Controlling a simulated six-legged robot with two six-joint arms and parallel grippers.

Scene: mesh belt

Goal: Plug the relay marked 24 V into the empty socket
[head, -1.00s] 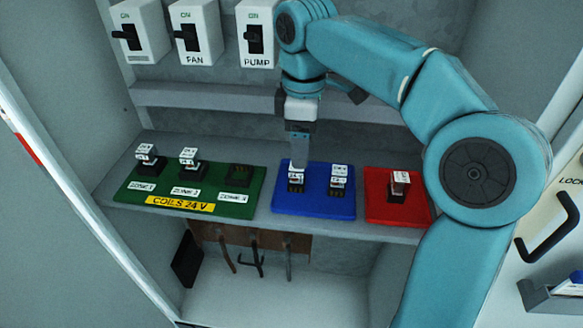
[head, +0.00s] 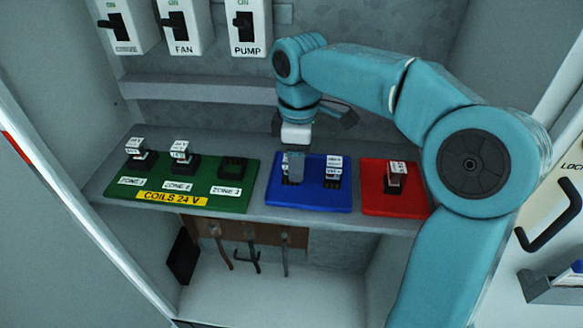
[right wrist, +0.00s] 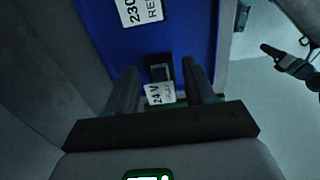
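The relay marked 24 V (right wrist: 160,94) shows in the right wrist view between the two spread fingers of my right gripper (right wrist: 162,82), with a gap on each side. In the head view my right gripper (head: 294,166) is over the left relay on the blue board (head: 310,206) and largely hides it. The empty socket (head: 236,168) is the dark one at the right of the green board (head: 220,205), above the ZONE 3 label. My left gripper is in neither current view.
Two relays (head: 138,147) (head: 181,151) fill the other green-board sockets. Another relay (head: 333,166) stands beside my gripper; a 230 label (right wrist: 140,11) shows in the wrist view. A red board (head: 377,203) holds one relay. Switches (head: 181,25) hang above; cables (head: 250,250) hang below.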

